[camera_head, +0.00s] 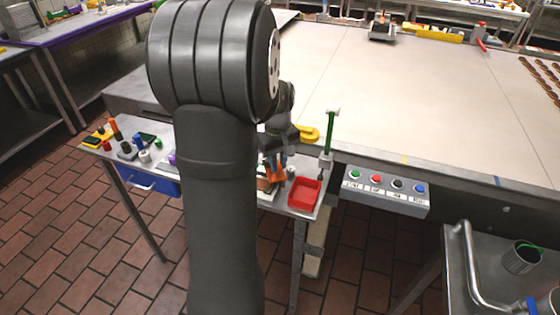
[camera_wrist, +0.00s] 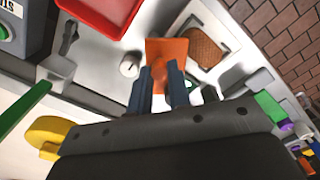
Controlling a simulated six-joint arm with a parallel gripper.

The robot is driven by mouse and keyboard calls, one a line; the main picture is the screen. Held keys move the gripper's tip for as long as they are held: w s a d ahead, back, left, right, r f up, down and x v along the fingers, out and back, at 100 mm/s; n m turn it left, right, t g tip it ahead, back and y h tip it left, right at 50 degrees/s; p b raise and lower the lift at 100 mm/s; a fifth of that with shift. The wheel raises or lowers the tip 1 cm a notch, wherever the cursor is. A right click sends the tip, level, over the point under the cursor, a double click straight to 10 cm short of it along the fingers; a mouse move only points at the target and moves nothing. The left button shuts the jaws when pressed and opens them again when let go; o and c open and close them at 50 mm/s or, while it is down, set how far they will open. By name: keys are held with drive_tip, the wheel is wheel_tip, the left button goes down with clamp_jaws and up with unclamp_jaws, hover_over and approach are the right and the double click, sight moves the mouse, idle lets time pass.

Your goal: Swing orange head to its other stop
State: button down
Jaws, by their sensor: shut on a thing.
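The orange head (camera_wrist: 168,50) shows in the wrist view as a flat orange plate with a rounded orange knob at its near side. My gripper (camera_wrist: 161,76) has its two dark blue fingers closed on either side of that knob. In the head view my gripper (camera_head: 273,172) is low over the small side table, with orange showing at and around its fingertips. My arm hides much of this area there. The head's pivot and its stops cannot be made out clearly in either view.
A red tray (camera_head: 305,194) is just right of my gripper, with a green post (camera_head: 330,132) behind it. A brown cookie-like piece (camera_wrist: 207,48) lies beside the orange plate. A small white round knob (camera_wrist: 130,66) is close by. A button panel (camera_head: 385,190) is further right.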

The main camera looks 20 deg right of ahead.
sight(276, 178)
drive_tip(key=n, duration=0.3)
drive_tip(key=a+n, duration=0.1)
drive_tip(key=n, duration=0.1)
drive_tip(key=shift+s+n, duration=0.25)
drive_tip(key=shift+n, duration=0.05)
drive_tip(key=n, duration=0.5)
drive_tip(key=shift+s+a, duration=0.2)
drive_tip(key=shift+s, duration=0.1)
drive_tip(key=c, duration=1.3)
unclamp_jaws()
drive_tip(key=shift+s, duration=0.1)
drive_tip(key=shift+c, duration=0.2)
wheel_tip(276, 178, up, 18)
drive_tip(key=shift+f, duration=0.25)
